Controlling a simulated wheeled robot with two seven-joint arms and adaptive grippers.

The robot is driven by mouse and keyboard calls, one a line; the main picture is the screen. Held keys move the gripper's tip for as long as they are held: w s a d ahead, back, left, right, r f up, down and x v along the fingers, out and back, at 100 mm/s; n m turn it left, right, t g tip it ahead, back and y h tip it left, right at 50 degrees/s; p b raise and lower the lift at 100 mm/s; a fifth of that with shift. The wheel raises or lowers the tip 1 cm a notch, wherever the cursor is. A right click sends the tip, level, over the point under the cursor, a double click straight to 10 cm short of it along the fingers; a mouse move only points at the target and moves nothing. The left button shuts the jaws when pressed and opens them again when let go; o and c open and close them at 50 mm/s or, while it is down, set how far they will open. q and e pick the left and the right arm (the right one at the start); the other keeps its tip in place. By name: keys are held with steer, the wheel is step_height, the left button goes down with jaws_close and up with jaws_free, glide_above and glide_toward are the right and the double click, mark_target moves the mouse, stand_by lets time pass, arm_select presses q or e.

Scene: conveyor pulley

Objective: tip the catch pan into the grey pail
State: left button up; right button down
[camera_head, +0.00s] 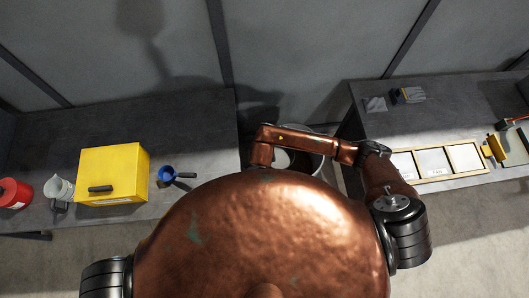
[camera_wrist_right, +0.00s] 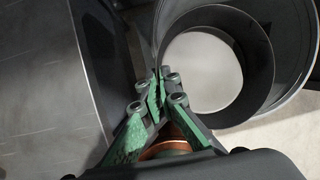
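The grey pail (camera_head: 322,158) stands on the floor between the two benches in the head view, partly hidden behind my right forearm and my body. In the right wrist view its curved wall (camera_wrist_right: 296,92) shows at the right. The dark round catch pan (camera_wrist_right: 262,62), with a pale inside, appears at the pail's mouth; I cannot tell how far it is tilted. My right gripper (camera_wrist_right: 160,82), with green finger pads, is closed on the pan's near wall. In the head view this gripper is hidden behind my body. My left gripper is not in view.
The left bench (camera_head: 195,130) holds a yellow box (camera_head: 112,172), a red can (camera_head: 14,194), a white jug (camera_head: 58,188) and a blue scoop (camera_head: 167,174). The right bench (camera_head: 450,115) holds a framed panel tray (camera_head: 435,162) and gloves (camera_head: 375,104).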

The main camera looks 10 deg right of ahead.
steer(key=shift+f+t+h+b, duration=0.35)
steer(key=shift+f+h, duration=0.15)
steer(key=shift+f, duration=0.3)
steer(key=shift+r+p, duration=0.85)
steer(key=shift+r, duration=0.65)
